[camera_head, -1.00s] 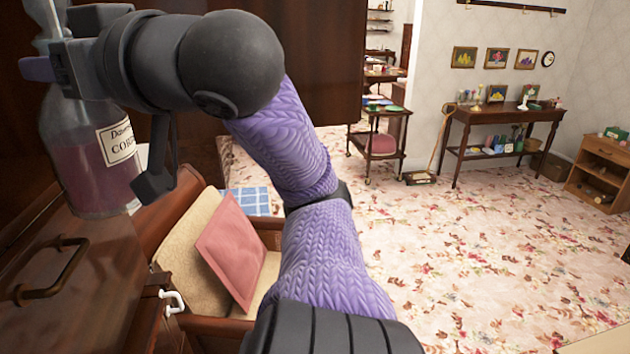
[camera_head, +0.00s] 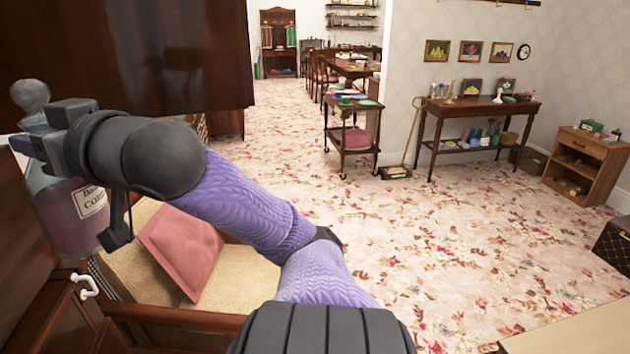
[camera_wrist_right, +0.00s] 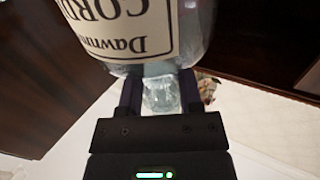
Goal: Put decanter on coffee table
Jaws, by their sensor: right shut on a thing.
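The decanter (camera_head: 66,205) is a glass bottle with purple liquid, a stopper and a cream label, at the left of the head view. My right gripper (camera_head: 28,146) is shut on its neck, below the stopper, and holds it upright. In the right wrist view the decanter (camera_wrist_right: 128,28) shows upside down, with its neck between the two fingers of the gripper (camera_wrist_right: 160,92). I cannot clearly make out a coffee table. My left gripper is not in view.
A dark cabinet (camera_head: 60,318) is at lower left. A serving cart (camera_head: 352,128) and side table (camera_head: 478,112) stand further off. The flowered carpet (camera_head: 440,240) is largely clear.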

